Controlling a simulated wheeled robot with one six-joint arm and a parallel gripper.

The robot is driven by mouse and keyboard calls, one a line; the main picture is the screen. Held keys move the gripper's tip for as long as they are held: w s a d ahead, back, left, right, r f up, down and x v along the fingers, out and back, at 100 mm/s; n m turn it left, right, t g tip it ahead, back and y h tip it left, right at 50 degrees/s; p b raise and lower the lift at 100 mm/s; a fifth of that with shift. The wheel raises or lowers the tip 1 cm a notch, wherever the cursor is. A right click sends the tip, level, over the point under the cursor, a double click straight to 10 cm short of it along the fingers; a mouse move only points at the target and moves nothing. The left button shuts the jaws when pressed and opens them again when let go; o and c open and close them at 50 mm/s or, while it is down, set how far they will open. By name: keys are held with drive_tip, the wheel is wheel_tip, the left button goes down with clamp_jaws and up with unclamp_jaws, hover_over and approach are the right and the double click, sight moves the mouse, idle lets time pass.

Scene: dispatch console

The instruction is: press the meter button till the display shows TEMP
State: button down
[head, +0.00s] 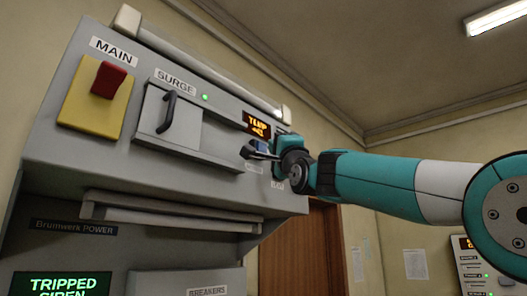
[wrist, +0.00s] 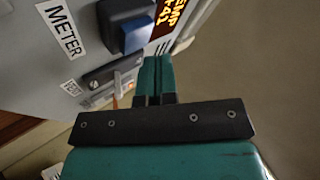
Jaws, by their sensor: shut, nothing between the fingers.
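The meter display (head: 256,125) is lit orange on the grey console and reads TEMP, with a smaller line under it. In the wrist view the display (wrist: 168,22) is partly cut off at the top edge; its rotated letters show EMP and a number like 41. The blue meter button (head: 261,145) sits just below the display; it also shows in the wrist view (wrist: 138,38) in a dark surround beside the METER label (wrist: 61,31). My gripper (wrist: 153,62) is shut and empty, its tips close to the button. I cannot tell whether they touch it.
A red MAIN switch (head: 108,80) on a yellow plate and a SURGE cover (head: 172,121) with a black handle are left of the button. A ledge (head: 170,213) juts out below. Free room lies right of the console.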

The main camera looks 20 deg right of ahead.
drive_tip(key=shift+s+d+b, duration=0.4)
drive_tip(key=shift+s+b, duration=0.15)
drive_tip(key=shift+s, duration=0.15)
drive_tip(key=shift+s+d+b, duration=0.45)
drive_tip(key=shift+s+b, duration=0.1)
drive_tip(key=shift+s, duration=0.2)
drive_tip(key=shift+s+d+b, duration=0.4)
drive_tip(key=shift+s+b, duration=0.15)
drive_tip(key=shift+s, duration=0.15)
drive_tip(key=s+a+f+n+g+y+b, duration=0.1)
drive_tip(key=a+f+n+g+b, duration=0.25)
drive_tip(key=f, duration=0.95)
drive_tip(key=s+a+f+n+g+y+b, duration=0.1)
drive_tip(key=a+f+n+g+b, duration=0.25)
drive_tip(key=f, duration=1.05)
drive_tip(key=a+f+n+g+y+b, duration=0.1)
drive_tip(key=a+f+n+g, duration=0.4)
drive_tip(key=f, duration=0.8)
drive_tip(key=s+d+f+n+g+h+b, duration=0.1)
drive_tip(key=s+f+n+g+b, duration=0.2)
drive_tip(key=s+f+g, duration=0.4)
drive_tip(key=s+d+f+n+g+h+b, duration=0.1)
drive_tip(key=s+f+n+g+b, duration=0.2)
drive_tip(key=s+f, duration=1.7)
wheel_tip(320, 180, down, 5)
drive_tip(key=n+g, duration=0.3)
drive_tip(key=g, duration=0.1)
drive_tip(key=shift+s+d+f, duration=0.15)
drive_tip(key=shift+s, duration=0.15)
